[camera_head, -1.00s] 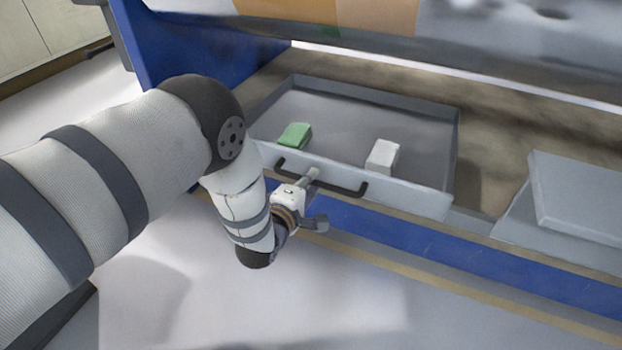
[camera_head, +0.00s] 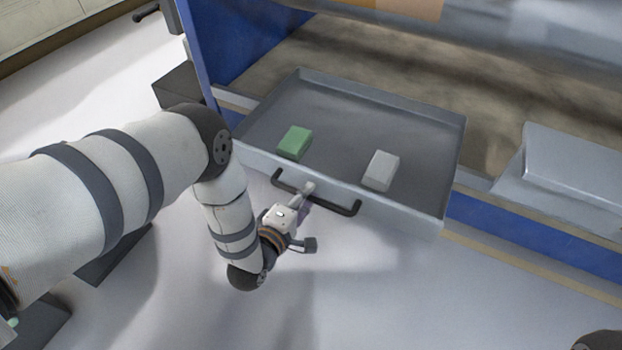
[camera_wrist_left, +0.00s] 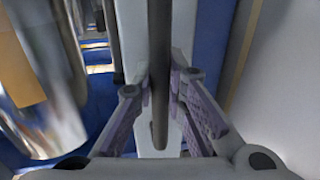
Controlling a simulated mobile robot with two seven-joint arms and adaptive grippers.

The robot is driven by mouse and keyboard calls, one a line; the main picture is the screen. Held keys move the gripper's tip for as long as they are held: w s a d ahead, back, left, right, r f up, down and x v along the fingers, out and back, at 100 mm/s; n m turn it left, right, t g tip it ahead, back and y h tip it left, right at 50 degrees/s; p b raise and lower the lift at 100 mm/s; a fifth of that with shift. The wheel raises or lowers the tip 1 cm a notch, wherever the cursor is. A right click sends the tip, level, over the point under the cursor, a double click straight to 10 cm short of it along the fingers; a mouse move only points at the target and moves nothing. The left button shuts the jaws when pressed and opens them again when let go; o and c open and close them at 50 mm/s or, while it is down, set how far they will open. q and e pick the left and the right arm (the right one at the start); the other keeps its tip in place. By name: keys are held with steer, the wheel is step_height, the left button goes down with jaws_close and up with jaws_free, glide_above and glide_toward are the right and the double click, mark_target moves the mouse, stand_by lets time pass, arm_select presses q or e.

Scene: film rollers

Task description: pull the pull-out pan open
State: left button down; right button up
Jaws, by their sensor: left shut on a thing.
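The pull-out pan (camera_head: 400,115) is a shallow grey tray that sticks out from the blue machine frame in the head view. A black bar handle (camera_head: 346,209) runs along its front wall. A green block (camera_head: 294,142) and a white block (camera_head: 381,171) lie inside the pan. My left gripper (camera_head: 307,190) is at the handle, shut on its bar. In the left wrist view the dark handle bar (camera_wrist_left: 159,75) passes between the two purple-padded fingers (camera_wrist_left: 160,105). The fingertips partly hide the handle in the head view. My right gripper is not in view.
A large shiny roller (camera_head: 520,40) spans the machine above the pan. A light grey box-like block (camera_head: 575,180) stands to the right of the pan. The pale floor (camera_head: 370,290) in front of the pan is clear.

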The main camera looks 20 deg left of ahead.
arm_select(q)
steer(key=shift+s, duration=0.75)
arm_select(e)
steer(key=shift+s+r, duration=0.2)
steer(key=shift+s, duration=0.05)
arm_select(q)
steer(key=c, duration=1.6)
jaws_free()
steer(key=v, duration=1.2)
